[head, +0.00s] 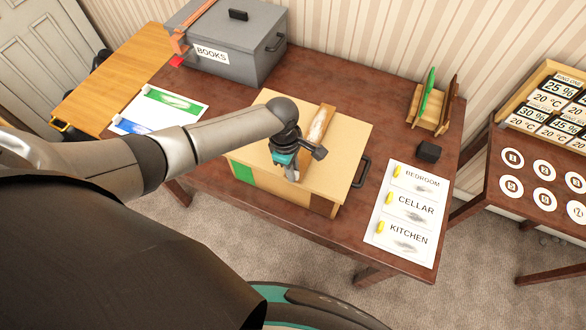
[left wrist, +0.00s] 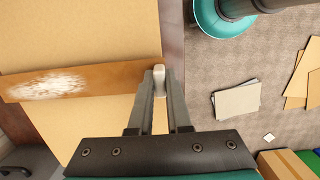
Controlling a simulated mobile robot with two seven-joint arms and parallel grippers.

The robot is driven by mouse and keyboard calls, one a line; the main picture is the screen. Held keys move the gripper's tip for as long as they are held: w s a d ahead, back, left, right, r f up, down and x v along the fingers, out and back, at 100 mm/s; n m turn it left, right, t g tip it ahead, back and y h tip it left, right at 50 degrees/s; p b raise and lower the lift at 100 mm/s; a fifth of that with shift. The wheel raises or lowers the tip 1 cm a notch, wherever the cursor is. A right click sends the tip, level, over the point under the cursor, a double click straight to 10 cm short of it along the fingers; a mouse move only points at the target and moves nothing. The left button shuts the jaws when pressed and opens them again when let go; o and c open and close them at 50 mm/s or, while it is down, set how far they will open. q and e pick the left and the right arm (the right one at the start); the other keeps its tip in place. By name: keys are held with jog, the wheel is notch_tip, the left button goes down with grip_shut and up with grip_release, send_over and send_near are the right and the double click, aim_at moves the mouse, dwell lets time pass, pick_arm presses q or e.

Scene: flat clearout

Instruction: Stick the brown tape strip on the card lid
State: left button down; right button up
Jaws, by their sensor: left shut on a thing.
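The brown tape strip (head: 322,122), with a whitish scuffed patch, lies across the card lid (head: 345,123) of a box on the table. In the left wrist view the strip (left wrist: 115,77) runs over the lid (left wrist: 80,30) from the left edge to my fingertips. My left gripper (head: 290,172) is over the lid's near edge. In the wrist view its fingers (left wrist: 160,82) are shut on a small pale piece that looks like the strip's end tab. Whether the strip is pressed flat under the fingers cannot be told. My right gripper is not in view.
A grey box marked BOOKS (head: 225,45) stands at the back left. A sheet with green and blue marks (head: 160,108) lies left, a label sheet (head: 405,212) right. A wooden rack (head: 430,105) and a small black block (head: 428,151) are at the right. The box has a dark side handle (head: 362,172).

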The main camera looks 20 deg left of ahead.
pick_arm(q)
jog(key=shift+f+b, duration=0.3)
jog(key=shift+f, duration=0.4)
jog(key=c, duration=0.8)
grip_release()
jog(key=shift+a+r, duration=0.1)
jog(key=shift+r, duration=0.45)
jog(key=r, duration=0.4)
jog(key=a+r+p, duration=0.1)
jog(key=r, duration=0.9)
jog(key=shift+a, duration=0.35)
